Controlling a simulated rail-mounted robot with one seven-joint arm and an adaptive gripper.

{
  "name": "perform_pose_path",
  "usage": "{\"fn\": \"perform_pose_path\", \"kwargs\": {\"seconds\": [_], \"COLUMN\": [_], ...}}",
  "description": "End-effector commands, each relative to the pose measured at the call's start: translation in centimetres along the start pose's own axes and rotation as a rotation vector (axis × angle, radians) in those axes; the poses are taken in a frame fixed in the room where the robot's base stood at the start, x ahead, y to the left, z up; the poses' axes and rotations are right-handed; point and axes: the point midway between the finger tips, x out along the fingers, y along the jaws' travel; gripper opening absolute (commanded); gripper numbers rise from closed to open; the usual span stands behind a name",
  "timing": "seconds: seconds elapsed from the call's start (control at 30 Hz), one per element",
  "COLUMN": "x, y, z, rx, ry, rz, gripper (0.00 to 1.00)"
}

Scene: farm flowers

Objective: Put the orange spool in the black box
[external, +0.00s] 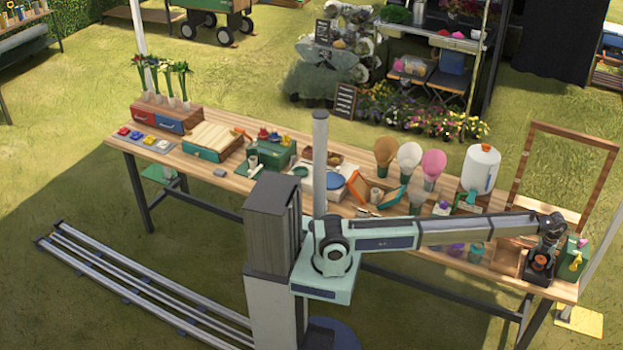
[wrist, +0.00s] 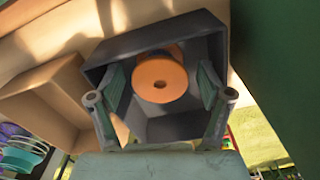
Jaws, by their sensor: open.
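The orange spool (wrist: 160,78) is inside the black box (wrist: 108,48) in the wrist view, its round end with a centre hole facing the camera. My gripper (wrist: 165,97) is open, with one finger on each side of the spool and clear gaps between them. Both fingertips reach into the box's opening. In the external view my gripper (external: 543,250) is over the black box (external: 538,275) at the right end of the table. The spool cannot be made out clearly there.
An open wooden box (wrist: 48,98) stands left of the black box. A green box (external: 573,258) stands close on its right. A white tank (external: 480,168) and a wooden frame (external: 563,165) stand behind. Little free table shows around the box.

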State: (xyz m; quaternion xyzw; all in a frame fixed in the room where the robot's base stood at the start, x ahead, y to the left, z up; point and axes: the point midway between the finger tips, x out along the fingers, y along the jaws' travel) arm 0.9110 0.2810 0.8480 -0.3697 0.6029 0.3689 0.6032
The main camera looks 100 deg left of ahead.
Motion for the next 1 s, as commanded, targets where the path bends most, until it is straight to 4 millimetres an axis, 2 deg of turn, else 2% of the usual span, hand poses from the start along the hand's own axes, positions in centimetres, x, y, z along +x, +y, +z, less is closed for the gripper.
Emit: {"fn": "perform_pose_path", "kwargs": {"seconds": [0.17, 0.6, 0.8, 1.0], "x": [-1.9, -9.8, -11.7, -12.0], "y": [-0.1, -0.1, 0.0, 0.0], "z": [0.1, 0.1, 0.0, 0.0], "rx": [0.000, 0.000, 0.000, 0.000], "ry": [-0.002, -0.001, 0.000, 0.000], "rz": [-0.002, -0.001, 0.000, 0.000], "gripper": [0.78, 0.78, 0.78, 0.78]}}
